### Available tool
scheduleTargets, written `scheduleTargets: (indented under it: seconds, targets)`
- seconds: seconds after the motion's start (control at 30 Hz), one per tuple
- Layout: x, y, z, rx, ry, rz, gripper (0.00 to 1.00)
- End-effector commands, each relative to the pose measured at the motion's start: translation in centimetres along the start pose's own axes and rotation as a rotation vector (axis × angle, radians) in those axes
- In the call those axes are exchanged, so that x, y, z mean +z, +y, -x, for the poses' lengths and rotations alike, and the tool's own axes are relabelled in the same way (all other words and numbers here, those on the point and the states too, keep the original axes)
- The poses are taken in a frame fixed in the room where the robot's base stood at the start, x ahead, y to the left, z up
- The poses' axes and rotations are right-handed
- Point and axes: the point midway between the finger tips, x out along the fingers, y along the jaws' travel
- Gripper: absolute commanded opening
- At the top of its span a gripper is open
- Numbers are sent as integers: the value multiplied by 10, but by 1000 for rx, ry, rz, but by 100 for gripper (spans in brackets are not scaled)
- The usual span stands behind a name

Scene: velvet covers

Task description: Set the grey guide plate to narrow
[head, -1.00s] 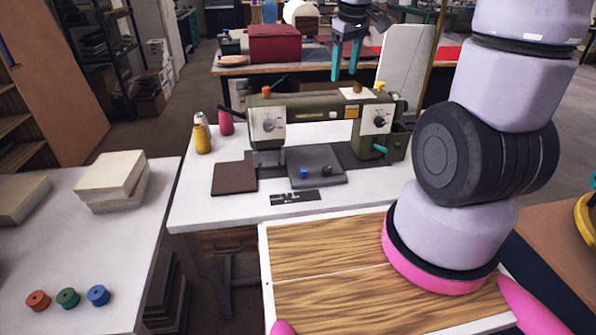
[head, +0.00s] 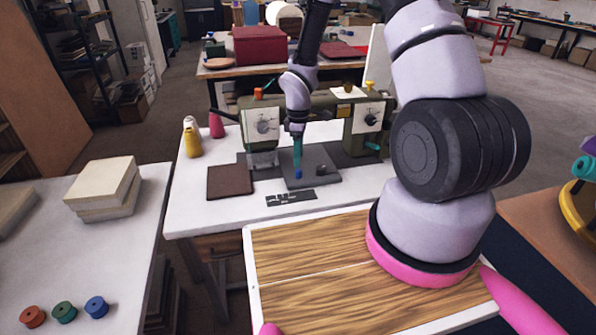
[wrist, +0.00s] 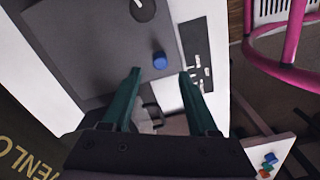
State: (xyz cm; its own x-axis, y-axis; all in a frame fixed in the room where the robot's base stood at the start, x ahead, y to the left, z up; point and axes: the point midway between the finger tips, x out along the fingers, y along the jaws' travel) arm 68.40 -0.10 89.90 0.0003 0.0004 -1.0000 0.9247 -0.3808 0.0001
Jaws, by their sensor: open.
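The grey guide plate (head: 325,181) lies flat on the white table in front of the green sewing machine (head: 327,108). A blue knob (head: 298,175) stands on its front left part and a dark knob (head: 322,169) to the right of it. My gripper (head: 297,162) points down just above the blue knob. In the wrist view my gripper (wrist: 160,75) is open, and the blue knob (wrist: 159,61) shows just beyond and between the fingertips, with no contact to be seen. A black strip with white marks (head: 291,197) lies in front of the plate; its marks are too small to read.
A brown square pad (head: 230,182) lies left of the plate. Yellow (head: 192,139) and pink (head: 216,125) bottles stand at the table's back left. A side table holds pale blocks (head: 102,186) and red, green and blue spools (head: 65,312).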

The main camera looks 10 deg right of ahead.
Motion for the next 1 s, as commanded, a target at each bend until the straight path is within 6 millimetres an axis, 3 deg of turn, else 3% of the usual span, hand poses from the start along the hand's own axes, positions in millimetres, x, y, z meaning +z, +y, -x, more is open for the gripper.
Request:
scheduleTargets:
  seconds: [0.1, 0.33, 0.73, 0.77, 0.9, 1.0]
  targets:
    - [0, -1, -25, -4, -3, 0, 60]
    - [0, -1, -56, -2, -1, -1, 60]
    - [0, 0, -65, 0, 0, -2, 60]
    - [0, 0, -65, 0, 0, -2, 56]
    - [0, 0, -65, 0, 0, -2, 2]
    - [0, 0, -65, 0, 0, -2, 0]
